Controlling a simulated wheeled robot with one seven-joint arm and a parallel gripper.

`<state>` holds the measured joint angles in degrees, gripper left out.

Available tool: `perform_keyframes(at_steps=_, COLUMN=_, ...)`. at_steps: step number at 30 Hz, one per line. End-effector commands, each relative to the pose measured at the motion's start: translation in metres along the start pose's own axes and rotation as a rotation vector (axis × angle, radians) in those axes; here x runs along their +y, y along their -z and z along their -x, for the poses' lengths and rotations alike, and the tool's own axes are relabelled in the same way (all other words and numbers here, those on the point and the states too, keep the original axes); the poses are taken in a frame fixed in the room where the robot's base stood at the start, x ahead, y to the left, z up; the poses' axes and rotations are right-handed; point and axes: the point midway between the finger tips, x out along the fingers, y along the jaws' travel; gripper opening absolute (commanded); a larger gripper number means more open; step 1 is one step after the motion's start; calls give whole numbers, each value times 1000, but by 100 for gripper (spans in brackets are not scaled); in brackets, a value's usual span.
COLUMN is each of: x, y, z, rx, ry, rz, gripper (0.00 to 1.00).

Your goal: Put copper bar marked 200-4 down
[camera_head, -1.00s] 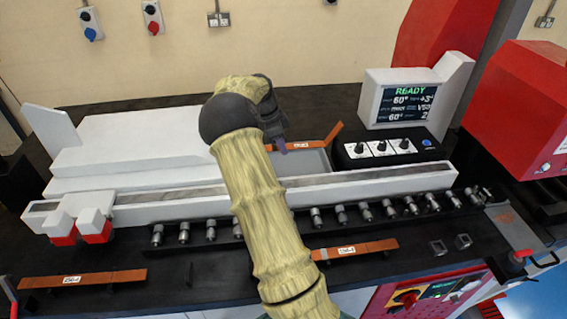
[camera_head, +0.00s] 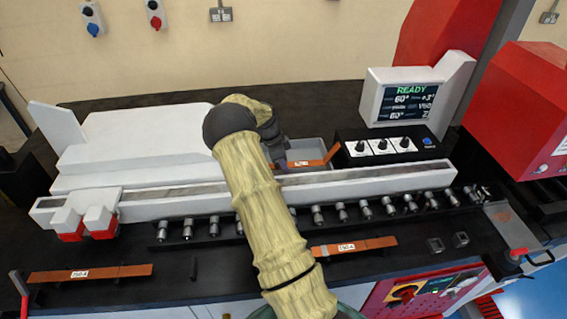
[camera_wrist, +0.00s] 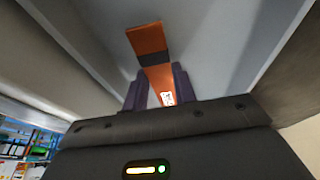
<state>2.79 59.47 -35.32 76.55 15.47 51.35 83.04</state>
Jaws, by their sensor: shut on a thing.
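My gripper (camera_head: 281,160) is partly hidden behind my arm in the head view. In the wrist view, its two dark fingers (camera_wrist: 160,85) are shut on a copper bar (camera_wrist: 148,40) with a small white label (camera_wrist: 168,98). The held bar also shows in the head view (camera_head: 326,158), at the grey tray (camera_head: 313,145) behind the long white rail. The label is too small to read surely. In the wrist view, grey tray walls rise on both sides of the bar. I cannot tell whether the bar touches the tray floor.
Two other labelled copper bars lie at the front, one at left (camera_head: 60,275) and one at right (camera_head: 370,244). The white rail (camera_head: 380,177) and a row of metal pins (camera_head: 340,211) stand before the tray. A black control box (camera_head: 385,148) is close on the tray's right.

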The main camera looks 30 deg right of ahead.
Motion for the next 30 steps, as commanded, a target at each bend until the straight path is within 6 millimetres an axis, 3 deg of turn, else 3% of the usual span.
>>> perform_keyframes(at_steps=28, x=0, y=-6, z=-22, rx=0, ry=-1, rz=-1, gripper=0)
perform_keyframes(at_steps=29, x=1, y=-6, z=-22, rx=0, ry=-2, rz=-1, gripper=31)
perform_keyframes(at_steps=30, x=1, y=-6, z=-22, rx=0, ry=-3, rz=-1, gripper=39)
